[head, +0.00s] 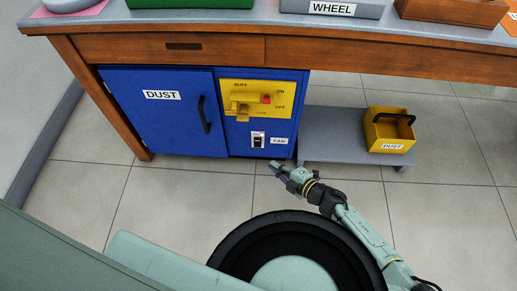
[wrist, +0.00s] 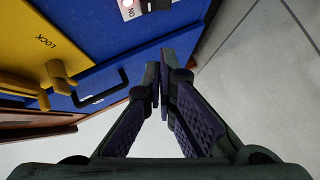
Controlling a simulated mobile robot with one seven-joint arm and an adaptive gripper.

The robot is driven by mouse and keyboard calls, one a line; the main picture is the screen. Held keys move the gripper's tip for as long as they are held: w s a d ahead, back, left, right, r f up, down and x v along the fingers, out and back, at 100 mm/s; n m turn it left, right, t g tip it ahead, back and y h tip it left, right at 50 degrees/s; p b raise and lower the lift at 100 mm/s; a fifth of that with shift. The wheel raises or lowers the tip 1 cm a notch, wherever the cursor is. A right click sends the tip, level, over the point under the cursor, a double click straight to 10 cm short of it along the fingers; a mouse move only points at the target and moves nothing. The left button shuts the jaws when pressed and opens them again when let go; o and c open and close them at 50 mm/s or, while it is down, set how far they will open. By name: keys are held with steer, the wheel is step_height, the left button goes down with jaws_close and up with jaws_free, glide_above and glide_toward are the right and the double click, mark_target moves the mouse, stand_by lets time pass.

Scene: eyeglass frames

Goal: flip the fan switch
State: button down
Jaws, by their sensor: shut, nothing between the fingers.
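The fan switch (head: 258,139) is a small white plate with a dark rocker, low on the blue cabinet front, left of the white FAN label (head: 279,141). Its rocker position is too small to tell. In the wrist view the fan switch (wrist: 132,9) is cut by the top edge; a red dot and the word ON show on it. My gripper (head: 274,166) is just in front of and below the switch, apart from it. In the wrist view my gripper (wrist: 160,88) is shut with nothing between the fingers, its tips below the switch in the picture.
The yellow panel (head: 287,88) with levers and a red knob sits above the switch. The blue DUST door (head: 160,120) with a black handle is left. A grey low shelf (head: 330,150) bears a yellow DUST box (head: 388,135) at right. Tiled floor in front is clear.

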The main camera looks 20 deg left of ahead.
mark_target(258, 142)
steer(key=w+d+f+b+x, duration=0.1)
steer(key=w+x, duration=0.1)
steer(key=x, duration=1)
steer(key=shift+w+b, duration=0.2)
steer(key=shift+b, duration=0.15)
steer(key=shift+f, duration=0.2)
steer(key=shift+w+a+f+b, duration=0.1)
steer(key=shift+b, duration=0.65)
